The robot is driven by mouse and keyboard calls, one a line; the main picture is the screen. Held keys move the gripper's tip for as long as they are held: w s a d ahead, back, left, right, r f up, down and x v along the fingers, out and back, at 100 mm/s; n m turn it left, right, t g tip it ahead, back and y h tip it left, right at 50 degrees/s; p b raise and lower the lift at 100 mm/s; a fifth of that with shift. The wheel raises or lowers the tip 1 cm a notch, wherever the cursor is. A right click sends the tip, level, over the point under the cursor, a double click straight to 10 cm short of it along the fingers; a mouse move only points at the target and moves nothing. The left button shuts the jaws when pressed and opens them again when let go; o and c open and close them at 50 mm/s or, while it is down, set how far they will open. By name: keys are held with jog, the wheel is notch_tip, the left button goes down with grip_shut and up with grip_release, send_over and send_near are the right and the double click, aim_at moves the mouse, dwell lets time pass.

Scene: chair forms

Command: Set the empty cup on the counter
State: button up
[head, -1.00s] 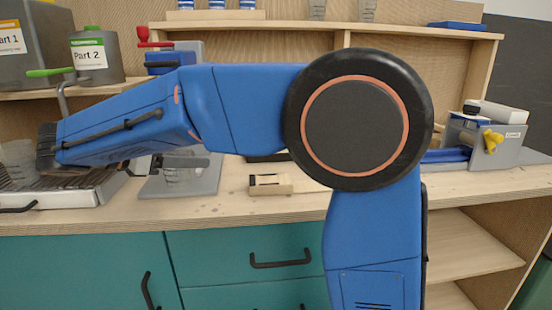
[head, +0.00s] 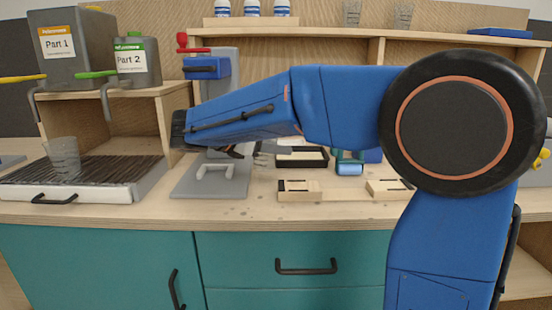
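A clear, empty-looking cup (head: 62,158) stands upright on the dark slatted top of a tray (head: 120,191) at the left. The wooden counter (head: 235,214) runs across the view in front of it. My arm reaches across from the right, and its end is over the grey stand, to the right of the cup and apart from it. My gripper (head: 250,153) shows only as small dark and grey parts below the arm; the rest is hidden. I cannot tell if its fingers are open or hold anything.
A grey stand (head: 183,189) with a pale bracket is right of the tray. Small wooden blocks (head: 299,196) (head: 388,189) lie farther right. Jugs marked Part 1 (head: 70,58) and Part 2 (head: 137,64) stand on a shelf. The counter's front strip is clear.

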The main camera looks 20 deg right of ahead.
jog(key=shift+d, duration=0.3)
jog(key=shift+w+d+f, duration=0.1)
jog(key=shift+d+f, duration=0.05)
jog(key=shift+f, duration=1.6)
jog(key=shift+f, duration=0.1)
jog(key=o, duration=0.8)
jog(key=v, duration=1.2)
